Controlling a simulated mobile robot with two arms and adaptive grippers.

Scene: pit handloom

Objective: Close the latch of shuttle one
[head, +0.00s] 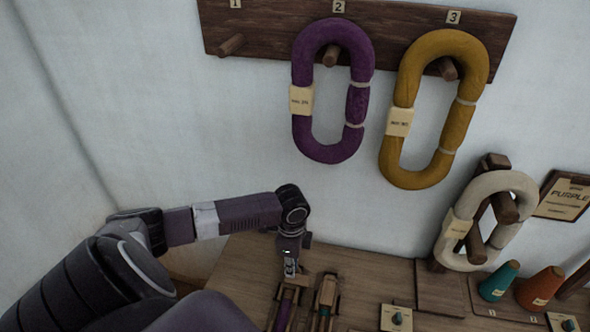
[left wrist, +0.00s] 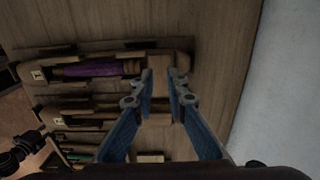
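A wooden shuttle holding purple yarn (head: 284,308) lies on the table under my left gripper (head: 290,268), which points down at its far end. The same purple shuttle (left wrist: 100,69) runs across the upper part of the left wrist view, with a small label at its left end too small to read. In that view my left gripper (left wrist: 166,82) is open, its two fingers apart around the shuttle's right end. A light brown wooden piece (left wrist: 160,74) shows between the fingertips; I cannot tell whether it is the latch or whether they touch it. My right gripper is not in view.
A second shuttle with teal yarn (head: 325,298) lies close to the right of the first. Purple (head: 359,104) and yellow (head: 460,118) skeins hang on the wall rack. A cream skein (head: 452,224) and cones (head: 541,288) stand at right. Bare table (head: 370,272) lies behind.

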